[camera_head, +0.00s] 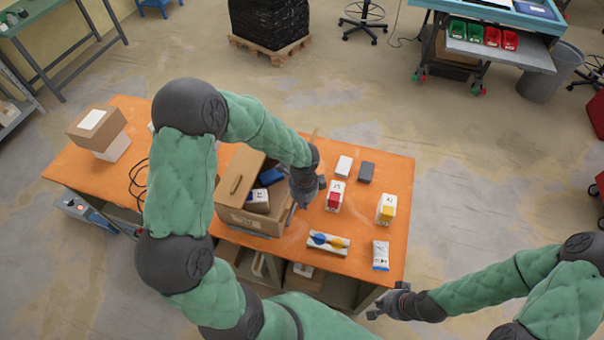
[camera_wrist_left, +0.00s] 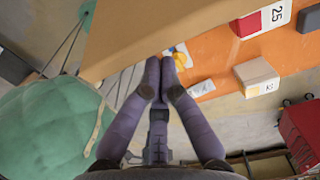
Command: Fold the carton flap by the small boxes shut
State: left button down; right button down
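The brown carton (camera_head: 250,222) stands on the orange table, with a blue item (camera_head: 270,177) and a white-labelled box (camera_head: 257,200) inside. Its left flap (camera_head: 237,184) is open. Its right flap (camera_head: 314,134), by the small boxes, shows only as a thin raised edge behind my arm. My left gripper (camera_head: 304,200) is at the carton's right side, pointing down. In the left wrist view its fingers (camera_wrist_left: 160,62) are together, beside a large brown cardboard panel (camera_wrist_left: 140,30); contact is unclear. My right gripper (camera_head: 378,308) is off the table's front edge; its fingers are too small to judge.
Right of the carton are a red-and-white box (camera_head: 334,196), a yellow-and-white box (camera_head: 386,208), a white box (camera_head: 344,166) and a dark box (camera_head: 366,172). A blue-and-yellow item (camera_head: 328,242) and a white packet (camera_head: 381,255) lie in front. Stacked boxes (camera_head: 97,127) stand far left.

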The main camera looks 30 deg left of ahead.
dwell(0.3)
pick_arm(q)
jog(key=s+a+p, duration=0.2)
jog(key=a+p, duration=0.1)
jog(key=a, duration=0.7)
jog(key=shift+s+r, duration=0.2)
jog(key=shift+r, duration=0.25)
jog(key=shift+r+p, duration=0.1)
jog(key=shift+p, duration=0.2)
notch_tip(320, 180, up, 9)
jog(key=p, duration=0.7)
